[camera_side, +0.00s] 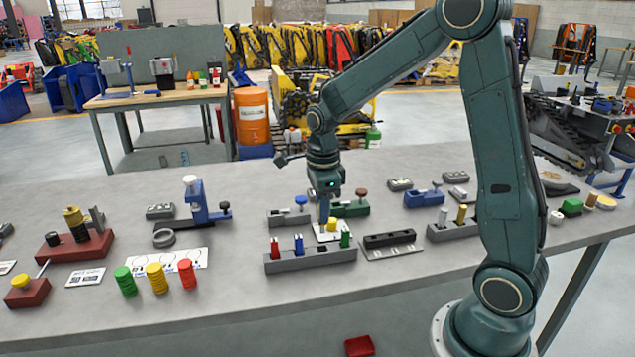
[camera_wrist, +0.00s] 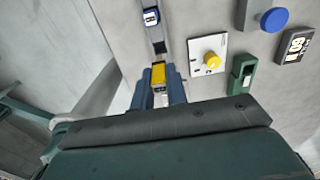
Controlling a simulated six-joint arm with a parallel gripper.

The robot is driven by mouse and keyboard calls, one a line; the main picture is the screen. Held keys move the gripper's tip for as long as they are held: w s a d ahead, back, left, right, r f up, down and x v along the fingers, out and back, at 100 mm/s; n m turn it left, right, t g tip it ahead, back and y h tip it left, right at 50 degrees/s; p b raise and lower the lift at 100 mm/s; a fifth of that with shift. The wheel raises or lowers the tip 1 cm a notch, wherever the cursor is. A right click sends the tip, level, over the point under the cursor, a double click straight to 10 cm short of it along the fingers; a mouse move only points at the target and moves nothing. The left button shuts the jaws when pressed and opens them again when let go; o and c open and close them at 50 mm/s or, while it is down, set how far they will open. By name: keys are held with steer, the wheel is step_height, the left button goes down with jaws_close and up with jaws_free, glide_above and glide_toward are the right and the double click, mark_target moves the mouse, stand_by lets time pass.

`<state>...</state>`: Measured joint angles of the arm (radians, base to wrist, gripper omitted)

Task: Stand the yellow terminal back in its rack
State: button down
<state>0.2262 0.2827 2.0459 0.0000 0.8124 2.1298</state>
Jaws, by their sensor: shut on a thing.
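The yellow terminal (camera_wrist: 158,74) is between the two blue fingers of my gripper (camera_wrist: 160,88) in the wrist view, and the jaws are shut on it. The grey rack (camera_side: 310,260) holds a red terminal (camera_side: 274,246), a blue terminal (camera_side: 298,243) and a green terminal (camera_side: 345,239). Between blue and green there is a gap. In the side view my gripper (camera_side: 323,218) points down just behind that gap. I cannot clearly make out the held terminal there. The blue terminal (camera_wrist: 151,17) shows above the yellow one in the wrist view.
A white card with a yellow knob (camera_side: 331,226) lies just behind the rack. A black block on a grey plate (camera_side: 390,242) stands close to the right. A green clamp (camera_side: 350,209) and a grey clamp (camera_side: 287,218) stand behind. Stacked discs (camera_side: 157,278) stand left.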

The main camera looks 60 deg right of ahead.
mark_target(322, 233)
steer(key=shift+f, duration=1.6)
steer(key=shift+f, duration=2.15)
stand_by(2.6)
steer(key=c, duration=0.8)
jaws_free()
steer(key=shift+c, duration=0.2)
steer(key=shift+r, duration=0.15)
